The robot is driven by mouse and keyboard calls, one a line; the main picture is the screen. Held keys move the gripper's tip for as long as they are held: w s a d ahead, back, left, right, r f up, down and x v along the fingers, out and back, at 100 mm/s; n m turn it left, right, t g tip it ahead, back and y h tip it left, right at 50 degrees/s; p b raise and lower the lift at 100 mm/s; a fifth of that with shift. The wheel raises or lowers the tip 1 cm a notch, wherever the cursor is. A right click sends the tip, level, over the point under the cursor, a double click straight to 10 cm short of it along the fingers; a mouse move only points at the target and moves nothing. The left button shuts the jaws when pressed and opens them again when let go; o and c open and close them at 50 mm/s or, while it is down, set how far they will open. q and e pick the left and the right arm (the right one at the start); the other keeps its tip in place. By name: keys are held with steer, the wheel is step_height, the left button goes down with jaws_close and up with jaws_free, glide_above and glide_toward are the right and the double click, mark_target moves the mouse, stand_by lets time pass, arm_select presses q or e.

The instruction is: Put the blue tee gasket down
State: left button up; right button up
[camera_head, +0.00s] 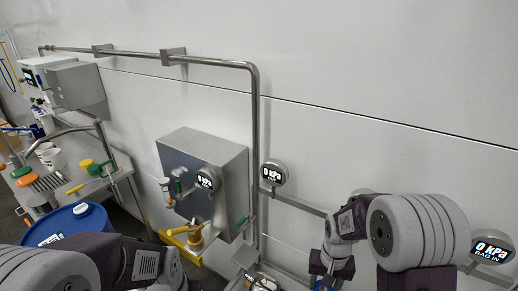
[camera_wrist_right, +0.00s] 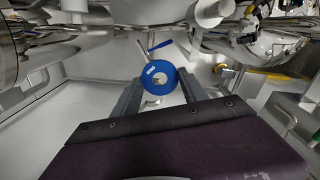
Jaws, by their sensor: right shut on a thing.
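The blue tee gasket (camera_wrist_right: 149,88) is a blue ring with a small white label and an open centre. In the right wrist view it sits between the two grey fingers of my right gripper (camera_wrist_right: 160,84), which is shut on it. In the head view my right gripper (camera_head: 331,264) points down at the lower right, in front of the wall.
A steel cabinet (camera_head: 203,150) with a gauge hangs on the wall, with a yellow-handled valve (camera_head: 187,236) below. A cart (camera_head: 75,184) with cups and tools and a blue drum (camera_head: 73,224) stand at left. Steel pipes and vessels crowd the top of the wrist view.

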steer(key=n, duration=0.2)
steer(key=shift+n, duration=0.3)
